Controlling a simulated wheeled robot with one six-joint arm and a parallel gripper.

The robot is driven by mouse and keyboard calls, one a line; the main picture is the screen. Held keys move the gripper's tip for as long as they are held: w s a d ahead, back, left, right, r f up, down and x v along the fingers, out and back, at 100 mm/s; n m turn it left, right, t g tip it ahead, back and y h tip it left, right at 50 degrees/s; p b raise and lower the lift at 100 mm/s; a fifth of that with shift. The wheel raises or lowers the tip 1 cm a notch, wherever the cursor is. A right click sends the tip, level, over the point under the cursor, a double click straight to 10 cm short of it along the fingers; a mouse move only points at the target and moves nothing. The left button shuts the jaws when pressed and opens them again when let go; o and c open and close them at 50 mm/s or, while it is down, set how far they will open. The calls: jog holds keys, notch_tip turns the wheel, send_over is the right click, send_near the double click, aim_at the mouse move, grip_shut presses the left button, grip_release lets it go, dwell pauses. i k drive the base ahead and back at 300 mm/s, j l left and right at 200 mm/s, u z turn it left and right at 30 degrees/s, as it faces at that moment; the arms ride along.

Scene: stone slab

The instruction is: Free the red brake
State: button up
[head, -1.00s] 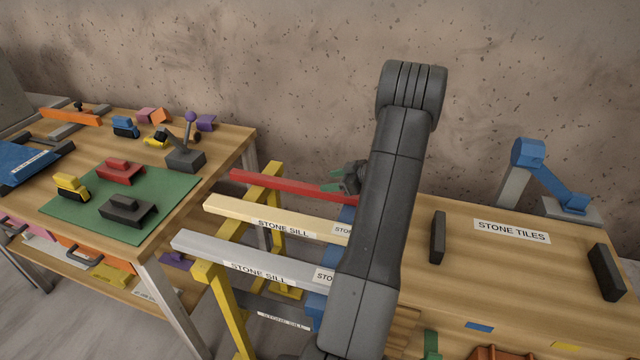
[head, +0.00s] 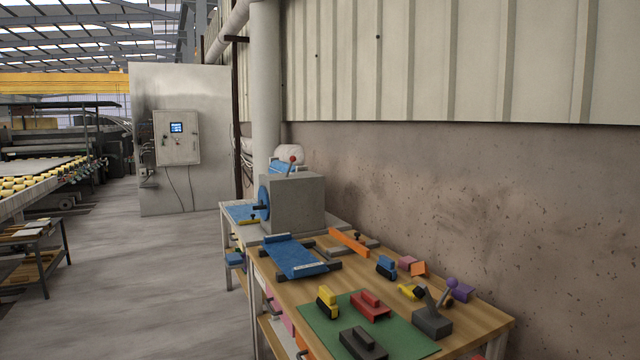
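A lever with a red ball knob (head: 292,159) stands up at the top of a grey block-shaped machine (head: 300,204) on the far bench. The machine has a blue round disc (head: 263,197) on its left face. The frame does not label the red-knobbed lever, so I cannot tell for certain that it is the red brake. A red block with a raised grip (head: 370,305) lies on the green mat on the nearer bench. My gripper and arm are out of view.
A wall stands close at right. Open floor (head: 160,290) lies at left.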

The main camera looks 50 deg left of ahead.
aim_at(293, 158)
jog(key=u, duration=2.05)
